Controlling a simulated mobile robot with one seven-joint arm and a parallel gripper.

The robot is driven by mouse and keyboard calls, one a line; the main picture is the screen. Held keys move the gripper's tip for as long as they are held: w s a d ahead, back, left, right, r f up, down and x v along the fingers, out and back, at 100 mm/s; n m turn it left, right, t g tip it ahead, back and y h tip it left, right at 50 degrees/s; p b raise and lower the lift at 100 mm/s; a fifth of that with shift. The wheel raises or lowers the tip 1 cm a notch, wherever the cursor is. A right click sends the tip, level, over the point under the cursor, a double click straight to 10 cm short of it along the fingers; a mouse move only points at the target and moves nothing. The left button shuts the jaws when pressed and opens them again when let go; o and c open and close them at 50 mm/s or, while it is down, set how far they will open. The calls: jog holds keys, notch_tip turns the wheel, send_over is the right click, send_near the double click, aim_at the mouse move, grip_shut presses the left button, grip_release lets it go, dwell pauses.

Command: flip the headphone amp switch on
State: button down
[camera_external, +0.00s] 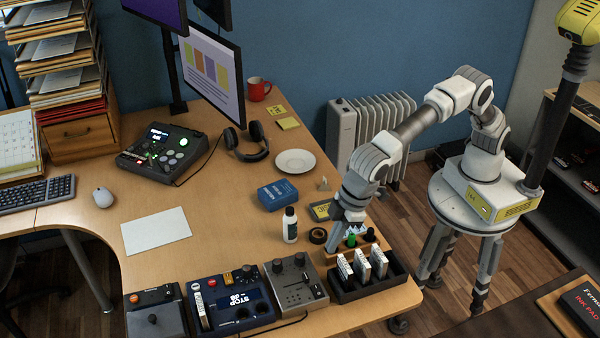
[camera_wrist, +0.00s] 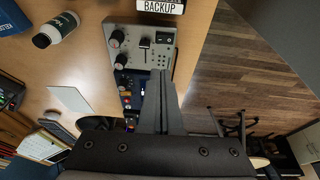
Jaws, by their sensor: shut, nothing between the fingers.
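A grey box with knobs and a dark slider-like control stands at the table's front edge (camera_external: 297,284). The box (camera_wrist: 130,58) also shows in the wrist view, with knobs at left, a dark slot control (camera_wrist: 145,42) and a small black rocker-like part (camera_wrist: 166,41). I cannot read a label that marks it as the headphone amp, nor tell the switch's position. My gripper (camera_external: 334,246) is shut and empty, pointing down behind and right of the box. In the wrist view its fingertips (camera_wrist: 161,73) overlap the box's lower right part; the gap cannot be judged.
A blue device (camera_external: 232,303) and a dark box (camera_external: 156,314) stand left of the grey box. A black tray (camera_external: 345,294) with white cards stands at right. A white bottle (camera_external: 290,225), tape roll (camera_external: 318,236) and wooden holder (camera_external: 350,254) are close to my gripper.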

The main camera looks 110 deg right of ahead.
aim_at(315, 285)
jog(key=b+x, duration=0.1)
jog(key=x, duration=0.7)
jog(key=s+b+x, duration=0.1)
jog(key=x, duration=0.4)
jog(key=shift+d+f+b, duration=0.1)
jog(key=shift+b, duration=0.25)
jog(key=shift+f, duration=0.45)
jog(key=shift+d, duration=0.1)
jog(key=shift+d+f+y, duration=0.1)
jog(key=shift+f+y, duration=0.15)
jog(key=shift+y, duration=0.15)
jog(key=shift+a+r, duration=0.2)
jog(key=shift+a, duration=0.65)
jog(key=shift+r, duration=0.1)
